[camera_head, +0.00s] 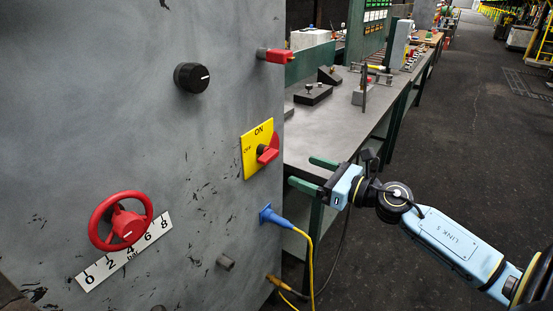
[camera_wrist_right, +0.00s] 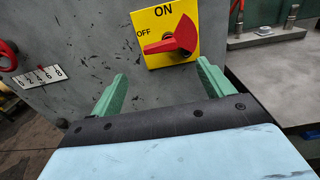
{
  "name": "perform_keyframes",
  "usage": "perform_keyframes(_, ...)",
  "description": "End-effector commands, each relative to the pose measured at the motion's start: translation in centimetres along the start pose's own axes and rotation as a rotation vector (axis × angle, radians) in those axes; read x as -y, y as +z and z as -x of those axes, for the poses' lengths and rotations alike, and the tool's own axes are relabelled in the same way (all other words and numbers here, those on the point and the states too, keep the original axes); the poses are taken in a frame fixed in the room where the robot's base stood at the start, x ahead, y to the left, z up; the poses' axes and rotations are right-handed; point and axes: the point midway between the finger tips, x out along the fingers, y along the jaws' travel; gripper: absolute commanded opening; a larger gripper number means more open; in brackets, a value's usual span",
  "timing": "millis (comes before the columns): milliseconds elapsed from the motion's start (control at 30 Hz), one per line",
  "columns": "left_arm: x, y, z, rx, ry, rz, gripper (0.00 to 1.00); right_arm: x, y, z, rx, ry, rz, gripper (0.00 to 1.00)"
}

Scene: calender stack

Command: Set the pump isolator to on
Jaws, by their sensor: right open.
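The pump isolator is a red rotary handle (camera_head: 268,154) on a yellow plate (camera_head: 250,152) marked ON at the top and OFF at the left. It is on the grey panel's right part. In the right wrist view the red handle (camera_wrist_right: 174,40) lies roughly sideways, its narrow end toward OFF. My right gripper (camera_head: 306,173) is open and empty, to the right of the isolator and a little lower, apart from it. Its two green fingers (camera_wrist_right: 160,84) point toward the panel, below the plate in the wrist view. My left gripper is not in view.
The grey panel (camera_head: 215,130) also carries a black knob (camera_head: 191,77), a red handwheel (camera_head: 121,221) over a scale, a red lever (camera_head: 276,55) and a blue plug (camera_head: 270,215) with a yellow cable. A workbench (camera_head: 335,120) stands behind my right gripper. Open floor (camera_head: 480,130) lies to the right.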

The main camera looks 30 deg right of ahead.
Motion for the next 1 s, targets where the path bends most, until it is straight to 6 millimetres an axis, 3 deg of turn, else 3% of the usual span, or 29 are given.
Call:
perform_keyframes(500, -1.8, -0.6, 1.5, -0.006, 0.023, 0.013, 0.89, 0.1, 0.1, -7.8, 0.002, -0.003, -0.003, 0.8)
perform_keyframes(700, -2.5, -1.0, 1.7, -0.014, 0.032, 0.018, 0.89, 0.1, 0.0, -9.3, 0.001, -0.003, -0.004, 0.8)
perform_keyframes(1000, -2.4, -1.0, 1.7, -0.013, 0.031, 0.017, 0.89, 0.0, -0.1, -9.6, -0.001, -0.002, -0.004, 0.8)
